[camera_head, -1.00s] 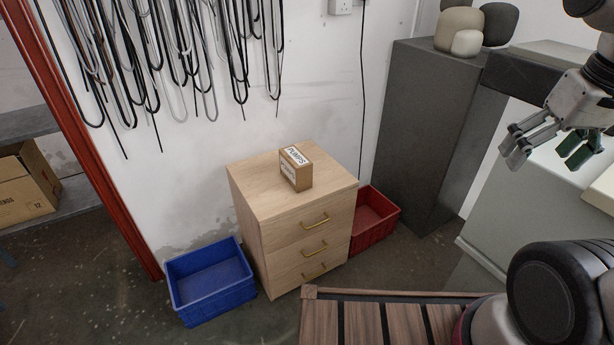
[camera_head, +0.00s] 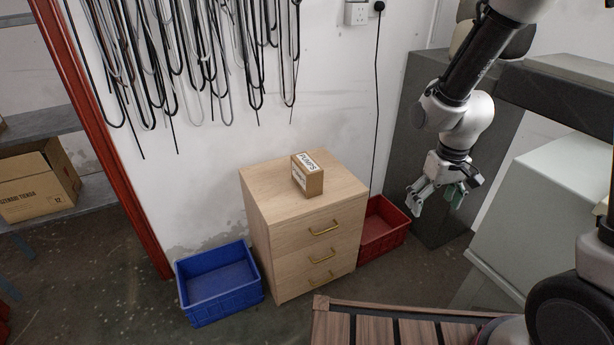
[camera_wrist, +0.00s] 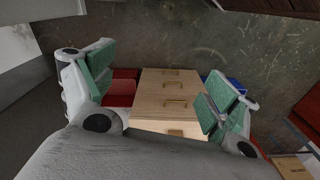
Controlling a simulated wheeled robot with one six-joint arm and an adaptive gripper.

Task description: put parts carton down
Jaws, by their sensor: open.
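The parts carton (camera_head: 308,174) is a small brown box with a white label reading "PUMPS". It stands upright on top of the light wooden drawer cabinet (camera_head: 274,182). My gripper (camera_head: 436,200) is open and empty, in the air to the right of the cabinet and apart from the carton. In the wrist view my gripper (camera_wrist: 158,88) shows its two green-padded fingers spread wide with nothing between them. The cabinet's drawer front (camera_wrist: 165,102) appears beyond them.
A blue bin (camera_head: 218,284) stands on the floor left of the cabinet and a red bin (camera_head: 381,229) right of it. A dark grey pedestal (camera_head: 440,225) stands behind my gripper. Cables (camera_head: 200,60) hang on the wall. The cabinet top around the carton is clear.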

